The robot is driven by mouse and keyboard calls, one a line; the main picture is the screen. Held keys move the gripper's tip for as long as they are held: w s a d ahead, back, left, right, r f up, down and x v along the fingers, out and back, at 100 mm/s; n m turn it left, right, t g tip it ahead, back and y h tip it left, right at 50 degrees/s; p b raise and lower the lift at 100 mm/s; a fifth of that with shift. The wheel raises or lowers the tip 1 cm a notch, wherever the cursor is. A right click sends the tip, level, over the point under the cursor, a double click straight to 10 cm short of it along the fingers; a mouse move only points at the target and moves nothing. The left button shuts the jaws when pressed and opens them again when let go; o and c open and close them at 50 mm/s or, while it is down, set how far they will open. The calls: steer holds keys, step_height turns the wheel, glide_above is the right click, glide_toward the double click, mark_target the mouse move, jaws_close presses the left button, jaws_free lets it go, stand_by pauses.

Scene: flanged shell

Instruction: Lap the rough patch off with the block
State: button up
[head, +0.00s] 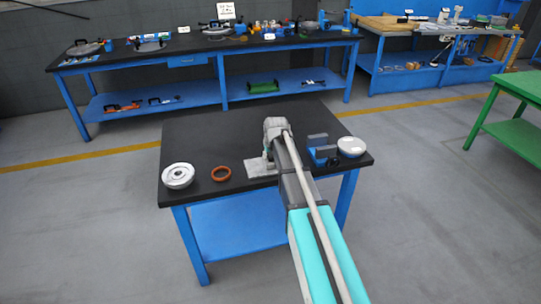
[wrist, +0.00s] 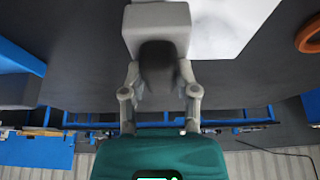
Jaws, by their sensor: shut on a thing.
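My gripper (wrist: 160,80) is shut on the dark rounded grip of a light grey block (wrist: 157,22), one finger on each side in the wrist view. In the head view my gripper (head: 267,156) is at the middle of the black table, partly hidden by my arm. A pale flat sheet or plate (head: 257,168) lies there; it also shows beside the block in the wrist view (wrist: 225,25). I cannot tell whether the block touches it. A silvery round flanged shell (head: 178,174) sits at the table's left front. I cannot make out a rough patch.
An orange-brown ring (head: 221,173) lies between the shell and the sheet. A blue holder (head: 322,156) with dark grey pieces and a round pale-lidded container (head: 351,147) stand at the right. The table's back left (head: 205,130) is clear. A cluttered bench (head: 190,58) is behind.

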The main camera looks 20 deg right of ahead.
steer(key=shift+s+a, duration=0.1)
steer(key=shift+a, duration=1.95)
steer(key=shift+a, duration=2)
steer(key=shift+r+p, duration=0.4)
steer(key=shift+p, duration=0.15)
steer(key=shift+r+p, duration=2.45)
steer(key=shift+r, duration=0.05)
